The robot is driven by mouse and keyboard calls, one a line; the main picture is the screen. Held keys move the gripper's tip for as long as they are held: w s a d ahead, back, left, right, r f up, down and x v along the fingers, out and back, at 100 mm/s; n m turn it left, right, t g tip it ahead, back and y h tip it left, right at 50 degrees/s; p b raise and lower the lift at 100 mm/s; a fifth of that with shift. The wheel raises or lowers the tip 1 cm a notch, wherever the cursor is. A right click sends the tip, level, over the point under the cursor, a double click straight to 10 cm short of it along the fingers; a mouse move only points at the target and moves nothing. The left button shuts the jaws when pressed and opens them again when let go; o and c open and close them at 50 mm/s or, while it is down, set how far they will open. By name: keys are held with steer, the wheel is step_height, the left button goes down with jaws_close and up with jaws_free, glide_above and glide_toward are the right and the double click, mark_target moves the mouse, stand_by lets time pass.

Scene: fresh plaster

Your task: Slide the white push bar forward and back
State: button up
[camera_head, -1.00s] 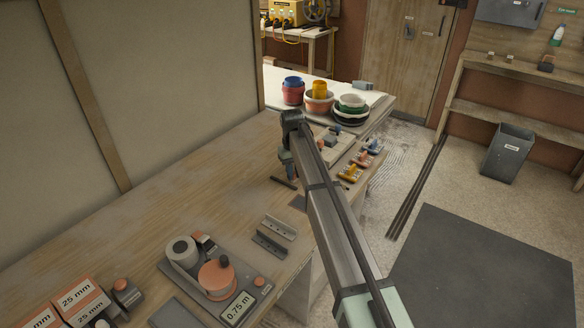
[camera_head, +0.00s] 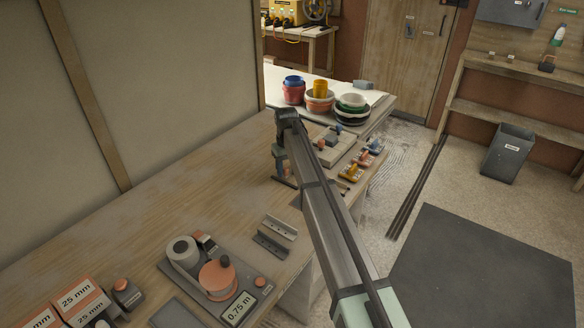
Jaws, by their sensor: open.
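My gripper (camera_head: 284,178) hangs from the end of my arm over the far half of the wooden bench (camera_head: 205,165). It is small and dark here, and its jaws are open. I see nothing held in it. It is low, near the bench top; I cannot tell whether it touches anything. I cannot pick out a white push bar for certain. It may be hidden behind my arm or the gripper, or too small to make out.
A pale board with small coloured parts (camera_head: 333,149) lies right of my arm. Grey angle brackets (camera_head: 276,235) and a spool device (camera_head: 217,278) sit nearer. Boxes (camera_head: 82,300) stand front left. Stacked bowls (camera_head: 352,108) stand behind. The bench's left middle is clear.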

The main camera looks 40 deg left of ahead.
steer(key=shift+r, duration=4)
steer(key=shift+d, duration=0.1)
